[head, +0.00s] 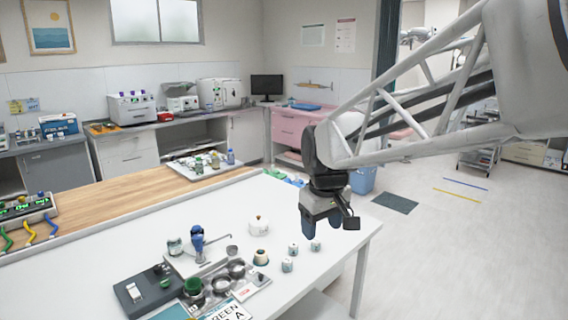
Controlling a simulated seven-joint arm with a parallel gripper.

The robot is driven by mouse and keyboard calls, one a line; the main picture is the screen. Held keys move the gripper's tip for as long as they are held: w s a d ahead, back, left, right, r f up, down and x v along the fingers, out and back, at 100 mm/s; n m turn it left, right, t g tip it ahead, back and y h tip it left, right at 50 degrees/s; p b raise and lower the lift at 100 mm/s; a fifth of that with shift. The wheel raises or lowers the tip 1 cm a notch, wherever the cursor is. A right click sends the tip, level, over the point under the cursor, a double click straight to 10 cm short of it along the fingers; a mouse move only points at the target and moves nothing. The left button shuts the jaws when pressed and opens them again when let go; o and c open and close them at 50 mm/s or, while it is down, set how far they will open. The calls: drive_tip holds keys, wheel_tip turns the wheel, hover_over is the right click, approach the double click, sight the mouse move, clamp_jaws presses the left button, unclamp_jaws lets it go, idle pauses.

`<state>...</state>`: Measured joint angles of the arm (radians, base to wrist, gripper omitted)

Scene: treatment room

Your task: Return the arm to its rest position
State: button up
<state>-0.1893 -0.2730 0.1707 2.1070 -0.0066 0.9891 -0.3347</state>
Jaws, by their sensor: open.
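My arm reaches in from the upper right in the head view. My gripper (322,228) points down over the right part of the white table (330,258), near its right edge. Its two dark blue fingers are apart, and I see nothing between them. Several small white blocks or jars (288,265) stand on the table just below and to the left of the gripper. I cannot tell the exact height of the gripper above the table.
Left on the table are a dark scale-like device (147,290), a blue-topped tool (197,244), metal cups (237,268) and a round white pot (259,226). A tray of bottles (201,166) stands behind. The floor at right (440,245) is mostly clear.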

drive_tip(key=s+d+f+m, duration=0.2)
drive_tip(key=s+d, duration=0.1)
drive_tip(key=s, duration=0.4)
drive_tip(key=s+d+f+m, duration=0.2)
drive_tip(key=s+d, duration=0.2)
drive_tip(key=s, duration=0.4)
drive_tip(key=s+d+f+m+t, duration=0.1)
drive_tip(key=s+d+m, duration=0.1)
drive_tip(key=s, duration=0.6)
drive_tip(key=shift+d+f, duration=0.4)
drive_tip(key=shift+d, duration=0.3)
drive_tip(key=shift+s, duration=0.1)
